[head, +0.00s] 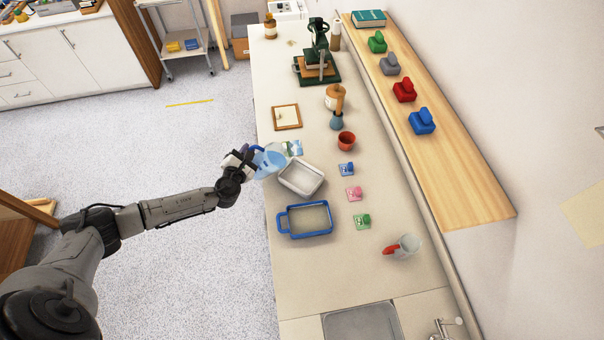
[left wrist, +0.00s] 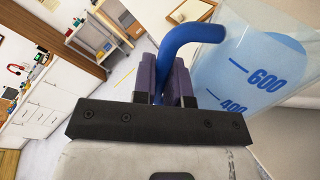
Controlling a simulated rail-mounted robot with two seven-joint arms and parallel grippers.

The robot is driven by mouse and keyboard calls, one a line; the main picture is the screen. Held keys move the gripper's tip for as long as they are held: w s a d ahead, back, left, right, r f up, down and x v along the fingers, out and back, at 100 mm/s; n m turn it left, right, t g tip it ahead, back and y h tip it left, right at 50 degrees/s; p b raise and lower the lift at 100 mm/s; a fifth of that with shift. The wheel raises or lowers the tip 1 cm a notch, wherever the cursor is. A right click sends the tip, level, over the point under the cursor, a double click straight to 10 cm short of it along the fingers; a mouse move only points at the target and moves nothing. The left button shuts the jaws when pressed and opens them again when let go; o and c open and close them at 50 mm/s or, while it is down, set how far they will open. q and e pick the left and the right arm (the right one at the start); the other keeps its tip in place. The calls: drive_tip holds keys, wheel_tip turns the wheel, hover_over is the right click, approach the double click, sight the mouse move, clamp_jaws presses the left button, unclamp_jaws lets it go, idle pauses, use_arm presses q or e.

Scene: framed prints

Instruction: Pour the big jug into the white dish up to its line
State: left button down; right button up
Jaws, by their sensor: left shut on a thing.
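The big jug (head: 270,160) is clear with a blue handle and light blue liquid inside. It is at the left edge of the counter, beside the far left corner of the white dish (head: 284,187). In the left wrist view the jug (left wrist: 285,42) shows marks 600 and 400 and looks tilted. My left gripper (head: 244,161) is shut on its blue handle, which rises between the fingers in the left wrist view (left wrist: 190,35). The dish is a shallow rectangle; its line and any liquid in it are too small to tell. My right gripper is not in view.
A blue-rimmed tray (head: 281,223) sits just in front of the dish. Small blue, pink and green stamps on cards (head: 354,193) lie to the right. A wooden shelf (head: 465,180) runs along the right.

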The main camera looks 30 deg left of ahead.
use_arm(q)
drive_tip(key=shift+w+d+r+m+p, duration=0.15)
drive_tip(key=shift+d+r+m+p, duration=0.15)
drive_tip(key=shift+p, duration=0.1)
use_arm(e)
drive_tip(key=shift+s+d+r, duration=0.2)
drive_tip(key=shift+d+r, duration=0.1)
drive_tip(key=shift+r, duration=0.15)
use_arm(q)
drive_tip(key=shift+w+d+m+p, duration=0.1)
drive_tip(key=shift+m+p, duration=0.3)
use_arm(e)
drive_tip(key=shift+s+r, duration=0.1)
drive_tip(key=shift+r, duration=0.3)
use_arm(q)
drive_tip(key=shift+w+d+r+m+p, duration=0.1)
drive_tip(key=shift+d+m+p, duration=0.15)
drive_tip(key=shift+m+p, duration=0.05)
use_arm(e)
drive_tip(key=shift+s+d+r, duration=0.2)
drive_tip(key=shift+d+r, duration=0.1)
